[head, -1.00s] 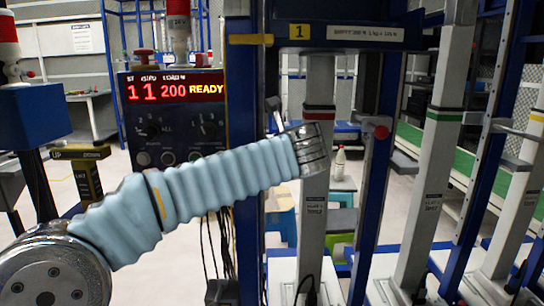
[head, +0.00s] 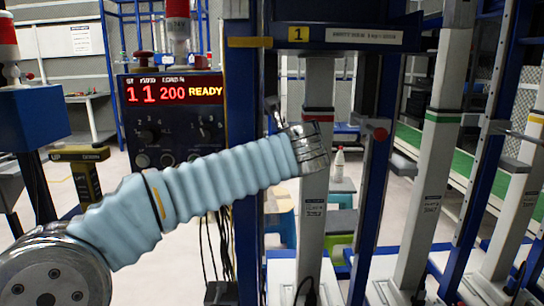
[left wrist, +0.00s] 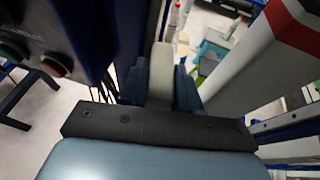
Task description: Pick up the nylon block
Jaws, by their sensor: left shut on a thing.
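My left arm comes in from the left in the head view, and its metal wrist end (head: 310,148) is in front of the first grey post. The fingers cannot be made out clearly there. In the left wrist view, my left gripper (left wrist: 160,88) has two blue fingers closed on an off-white block between them. This pale block, which I take to be the nylon block (left wrist: 161,68), stands out past the fingertips. Its lower part is hidden between the fingers and behind the dark gripper body. My right gripper is not in view.
A control box (head: 172,120) with a lit red display reading READY stands left of the blue frame (head: 243,190). Grey posts with coloured bands (head: 430,150) stand to the right. A blue upright (head: 377,170) with a red knob is close right of my wrist. Cables hang below the box.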

